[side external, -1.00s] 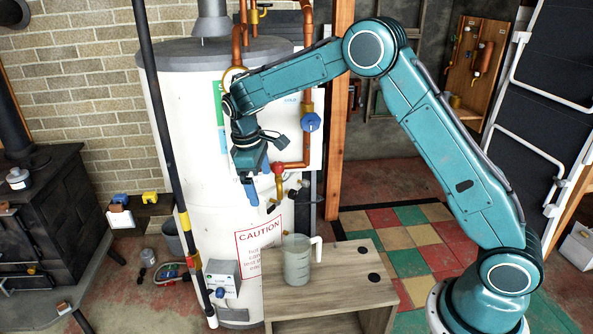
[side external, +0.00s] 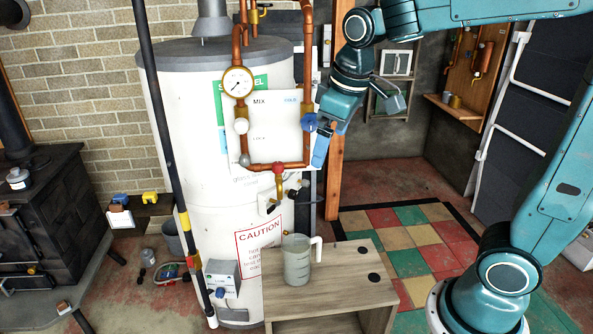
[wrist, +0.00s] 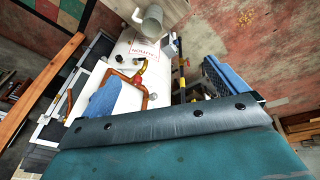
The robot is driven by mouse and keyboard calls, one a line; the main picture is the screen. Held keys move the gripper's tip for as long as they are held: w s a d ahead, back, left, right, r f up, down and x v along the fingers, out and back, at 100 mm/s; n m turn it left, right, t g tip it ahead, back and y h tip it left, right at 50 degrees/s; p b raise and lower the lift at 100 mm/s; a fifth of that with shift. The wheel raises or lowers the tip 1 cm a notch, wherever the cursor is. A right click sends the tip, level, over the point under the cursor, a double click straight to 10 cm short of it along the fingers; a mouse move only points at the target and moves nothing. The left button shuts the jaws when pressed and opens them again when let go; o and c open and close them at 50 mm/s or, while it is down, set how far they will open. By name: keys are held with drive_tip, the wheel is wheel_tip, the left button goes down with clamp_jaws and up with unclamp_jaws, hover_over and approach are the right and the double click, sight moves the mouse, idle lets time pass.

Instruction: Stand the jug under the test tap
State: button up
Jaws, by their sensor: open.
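The jug (side external: 297,265), a grey measuring jug with a white handle, stands upright on the wooden bench. It also shows at the top of the wrist view (wrist: 152,20). The test tap (side external: 279,183), brass with a red knob, hangs from the copper pipe on the white cylinder. The jug is below it and slightly right in the side view; I cannot tell if it is directly under the spout. My gripper (side external: 319,155) is open and empty, right of and higher than the tap. Its blue fingers are wide apart in the wrist view (wrist: 163,72).
The bench (side external: 350,290) has bare top to the right of the jug. A blue-handled valve (side external: 310,122) and copper pipes are close to my gripper. A black pole (side external: 163,120) stands left of the cylinder, and a grey box (side external: 222,277) sits low beside it.

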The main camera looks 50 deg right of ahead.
drive_tip(key=s+a+f+m+t, duration=0.1)
drive_tip(key=s+m+t, duration=0.1)
drive_tip(key=s, duration=1.3)
drive_tip(key=shift+a+f+t+y, duration=0.15)
drive_tip(key=shift+f+t+y, duration=0.15)
drive_tip(key=shift+y, duration=0.1)
drive_tip(key=shift+c, duration=0.2)
